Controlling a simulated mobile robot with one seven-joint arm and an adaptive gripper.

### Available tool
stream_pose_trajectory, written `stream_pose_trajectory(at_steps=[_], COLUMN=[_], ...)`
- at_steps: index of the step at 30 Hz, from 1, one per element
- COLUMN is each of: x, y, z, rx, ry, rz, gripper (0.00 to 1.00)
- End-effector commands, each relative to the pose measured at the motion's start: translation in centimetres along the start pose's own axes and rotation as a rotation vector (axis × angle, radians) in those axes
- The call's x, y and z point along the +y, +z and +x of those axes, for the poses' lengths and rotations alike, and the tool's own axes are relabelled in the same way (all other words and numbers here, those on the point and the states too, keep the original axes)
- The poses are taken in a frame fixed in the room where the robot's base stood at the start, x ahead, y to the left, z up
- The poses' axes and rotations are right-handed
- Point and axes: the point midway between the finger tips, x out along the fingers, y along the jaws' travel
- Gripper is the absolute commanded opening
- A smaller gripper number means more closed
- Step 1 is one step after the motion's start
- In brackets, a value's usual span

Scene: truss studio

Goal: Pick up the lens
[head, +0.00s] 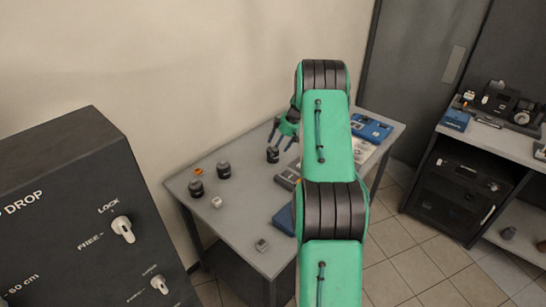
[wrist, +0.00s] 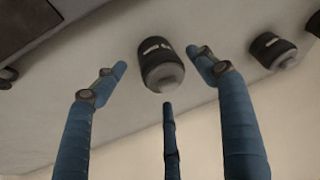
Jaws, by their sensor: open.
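Several dark cylindrical lenses stand on the grey table (head: 240,225). One lens (head: 272,155) is just under my gripper (head: 283,140) at the back of the table. In the wrist view this lens (wrist: 161,68), black with pale marks and a grey end, shows between the blue fingertips of my gripper (wrist: 160,72). The fingers are spread open and empty, and no contact shows. A second lens (head: 223,170) and a third lens (head: 196,188) stand farther left. Another lens (wrist: 272,51) shows right of the fingers in the wrist view.
A small orange item (head: 198,171), a white block (head: 217,202) and a small grey item (head: 261,245) lie on the table. A blue box (head: 284,220) and a blue case (head: 371,127) are near my arm. A dark control panel (head: 85,220) stands at left, a wall behind.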

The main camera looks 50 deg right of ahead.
Motion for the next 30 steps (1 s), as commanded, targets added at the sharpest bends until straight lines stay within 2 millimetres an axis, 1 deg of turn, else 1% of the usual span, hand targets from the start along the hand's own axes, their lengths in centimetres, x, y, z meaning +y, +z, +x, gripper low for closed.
stream_pose_trajectory(at_steps=[5, 8, 11, 18, 21, 25, 30], x=[0.0, 0.0, -0.1, -0.1, -0.1, -0.1, -0.1], y=[0.0, 0.0, 0.0, 0.0, 0.0, 0.0, 0.0], z=[0.0, 0.3, 1.0, 3.8, 4.6, 5.2, 5.2], rx=[0.000, 0.000, 0.000, 0.000, 0.000, 0.000, 0.000], ry=[0.000, 0.000, -0.001, -0.001, 0.000, 0.001, 0.001], rz=[0.000, 0.000, 0.000, 0.001, 0.001, 0.001, 0.001], gripper=[0.71, 0.71, 0.71, 0.71, 0.71, 0.71, 0.71])
